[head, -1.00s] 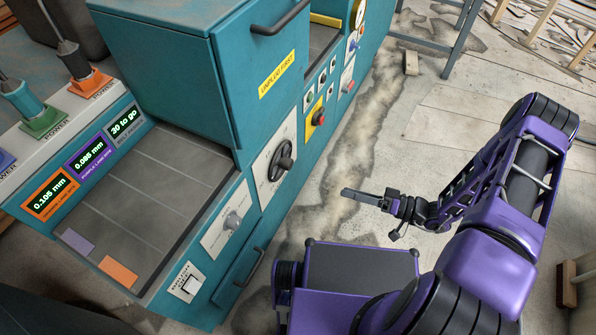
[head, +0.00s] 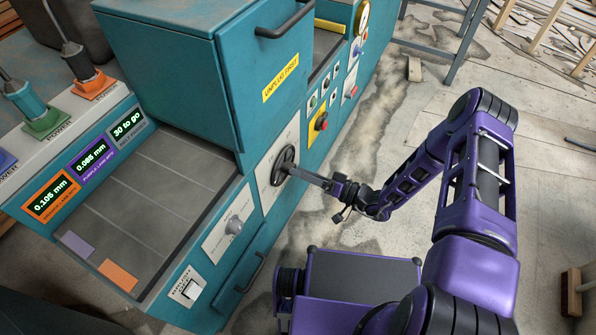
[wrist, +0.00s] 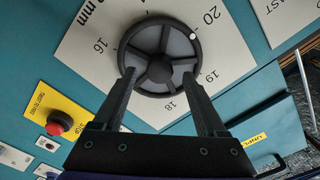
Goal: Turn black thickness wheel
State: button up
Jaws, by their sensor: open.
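The black thickness wheel (head: 284,166) is mounted on a white dial plate on the front of the teal machine. In the wrist view the wheel (wrist: 160,57) shows its spokes, its hub and a small white dot at its upper right rim. Numbers from 16 to 20 show on the plate (wrist: 226,50) around it. My gripper (head: 296,172) points at the wheel from the right. In the wrist view my gripper (wrist: 161,82) is open, with one finger at each side of the wheel's lower part. I cannot tell whether the fingers touch it.
A red button on a yellow plate (wrist: 57,122) sits to the left in the wrist view. A grey knob (head: 235,224) and a drawer handle (head: 251,272) are below the wheel in the head view.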

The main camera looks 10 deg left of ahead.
jog(key=shift+x, duration=0.9)
jog(key=shift+c, duration=0.2)
grip_shut()
